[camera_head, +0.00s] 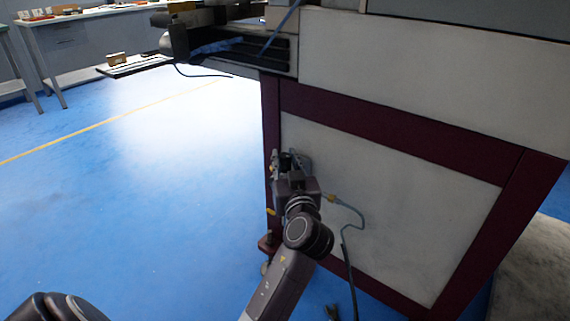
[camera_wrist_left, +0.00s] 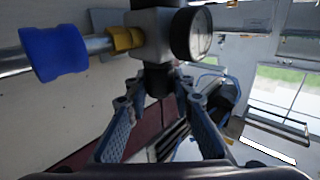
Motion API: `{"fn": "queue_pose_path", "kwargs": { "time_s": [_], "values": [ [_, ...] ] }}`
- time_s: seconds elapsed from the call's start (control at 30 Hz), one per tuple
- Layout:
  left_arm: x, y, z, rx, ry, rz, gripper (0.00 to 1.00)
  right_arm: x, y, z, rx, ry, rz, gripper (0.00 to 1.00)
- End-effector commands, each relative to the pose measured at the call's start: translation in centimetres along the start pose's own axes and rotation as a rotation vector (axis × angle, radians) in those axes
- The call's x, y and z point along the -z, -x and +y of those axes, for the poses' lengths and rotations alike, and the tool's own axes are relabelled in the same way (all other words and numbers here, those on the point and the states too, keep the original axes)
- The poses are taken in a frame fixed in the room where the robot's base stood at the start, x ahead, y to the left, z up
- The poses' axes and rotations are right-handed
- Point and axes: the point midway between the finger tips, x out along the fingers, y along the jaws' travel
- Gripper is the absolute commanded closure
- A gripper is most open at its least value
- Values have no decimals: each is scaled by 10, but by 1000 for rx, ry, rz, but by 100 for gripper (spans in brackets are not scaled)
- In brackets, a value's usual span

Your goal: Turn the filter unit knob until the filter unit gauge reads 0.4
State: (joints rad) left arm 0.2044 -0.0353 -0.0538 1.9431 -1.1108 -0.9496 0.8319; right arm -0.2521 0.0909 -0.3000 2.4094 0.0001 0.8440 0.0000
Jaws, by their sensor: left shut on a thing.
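The filter unit (camera_wrist_left: 155,35) is a grey block on the side of the machine, seen in the left wrist view. Its round gauge (camera_wrist_left: 192,34) has a black rim and a pale face turned aside, too oblique to read. The black filter unit knob (camera_wrist_left: 158,81) hangs below the block. My left gripper (camera_wrist_left: 158,90) is shut on the knob, with one finger on each side of it. In the head view my left gripper (camera_head: 290,170) is at the machine's lower left corner and hides most of the unit.
A pipe with a blue fitting (camera_wrist_left: 53,53) and a brass fitting (camera_wrist_left: 122,39) enters the unit from the left. A thin hose (camera_head: 352,225) hangs beside my arm. The dark red frame and pale panel (camera_head: 400,205) stand close by. Blue floor (camera_head: 130,190) is clear to the left.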

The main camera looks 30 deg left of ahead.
Motion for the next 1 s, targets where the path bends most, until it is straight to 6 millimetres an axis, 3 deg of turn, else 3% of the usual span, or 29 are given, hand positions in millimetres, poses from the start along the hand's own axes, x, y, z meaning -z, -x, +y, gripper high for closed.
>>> {"fn": "queue_pose_path", "kwargs": {
  "time_s": [0.53, 0.57, 0.7, 1.0],
  "values": [
    [2, -1, 0, 24, 1, 3, 100, 0, -2, 0, 6, 1, 13, 61],
    [2, -1, 0, 24, 1, 3, 77, 0, -2, 0, 6, 1, 13, 61],
    [1, 0, 0, 24, 1, 3, 62, 0, -2, 0, 6, 1, 14, 61],
    [2, 0, 0, 24, 1, 2, 59, -1, -2, 0, 4, 2, 11, 61]
  ]
}}
